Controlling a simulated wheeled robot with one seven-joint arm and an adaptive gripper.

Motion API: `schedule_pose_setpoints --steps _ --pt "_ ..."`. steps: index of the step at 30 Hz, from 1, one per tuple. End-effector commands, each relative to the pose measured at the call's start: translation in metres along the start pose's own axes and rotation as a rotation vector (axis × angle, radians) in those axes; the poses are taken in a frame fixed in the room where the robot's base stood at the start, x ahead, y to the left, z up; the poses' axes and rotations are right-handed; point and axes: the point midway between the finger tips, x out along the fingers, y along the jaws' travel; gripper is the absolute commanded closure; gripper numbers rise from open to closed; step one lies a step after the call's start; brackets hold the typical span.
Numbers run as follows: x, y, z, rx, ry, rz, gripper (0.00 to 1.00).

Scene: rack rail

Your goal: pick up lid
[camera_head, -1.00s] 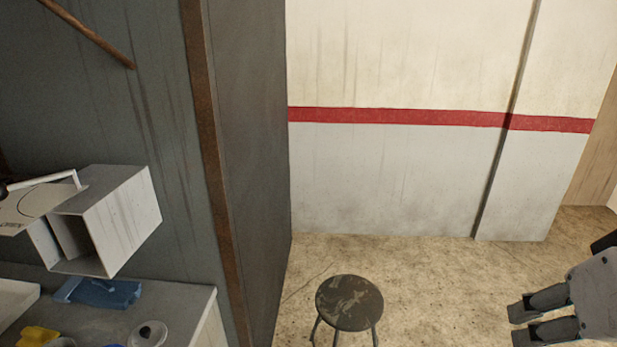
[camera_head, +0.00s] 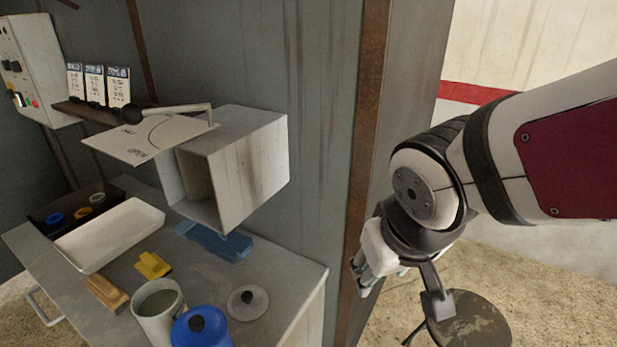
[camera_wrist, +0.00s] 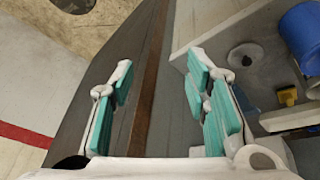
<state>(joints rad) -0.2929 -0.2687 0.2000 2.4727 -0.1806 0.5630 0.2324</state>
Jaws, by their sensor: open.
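A round pale grey lid (camera_head: 248,302) with a dark central knob lies flat on the grey worktop near its right front edge. It also shows in the wrist view (camera_wrist: 243,57), to the right of my fingers. My gripper (camera_head: 361,278) is open and empty, off to the right of the worktop and away from the lid. In the wrist view its teal-padded fingers (camera_wrist: 160,65) stand wide apart, with the rusty post between them.
A white pot (camera_head: 160,312) and a blue pot with a black knob (camera_head: 203,333) stand left of the lid. A blue cloth-like item (camera_head: 215,241), yellow piece (camera_head: 153,265) and white tray (camera_head: 108,236) lie behind. An open metal box (camera_head: 236,165) overhangs. A stool (camera_head: 470,330) stands right.

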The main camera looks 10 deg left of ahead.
Motion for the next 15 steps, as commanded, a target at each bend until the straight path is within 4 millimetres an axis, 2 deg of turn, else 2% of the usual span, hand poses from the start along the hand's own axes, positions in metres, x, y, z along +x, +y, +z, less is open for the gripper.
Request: schedule_pose_setpoints --steps 1,3,6,10,15 --pt "0.038 -0.024 -0.005 -0.067 -0.018 -0.030 0.57" --pt "0.071 -0.057 -0.008 -0.138 -0.027 -0.070 0.57" --pt "0.110 -0.100 -0.005 -0.225 -0.039 -0.130 0.57" --pt "0.142 -0.143 0.007 -0.303 -0.055 -0.195 0.57" --pt "0.158 -0.171 0.015 -0.346 -0.064 -0.240 0.57"
